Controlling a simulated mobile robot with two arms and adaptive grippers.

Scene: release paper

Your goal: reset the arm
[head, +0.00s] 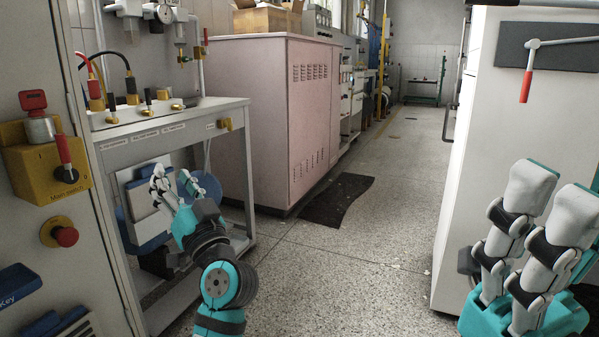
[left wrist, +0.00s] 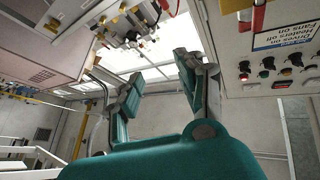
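My left arm reaches in at the lower left of the head view. Its left gripper (head: 174,182) is in front of the grey bench, with its two fingers apart and nothing between them. The left wrist view shows the same left gripper (left wrist: 158,88) open and empty, fingers pointing up toward a bright window. My right gripper (head: 553,198) stands upright at the lower right of the head view, beside the white cabinet. Its two fingers are apart, with nothing seen between them.
A grey bench (head: 170,132) with hoses and valves stands at the left, close behind my left gripper. A control panel has a red stop button (head: 67,236). A pink cabinet (head: 270,120) stands beyond. A white cabinet (head: 468,150) is at the right.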

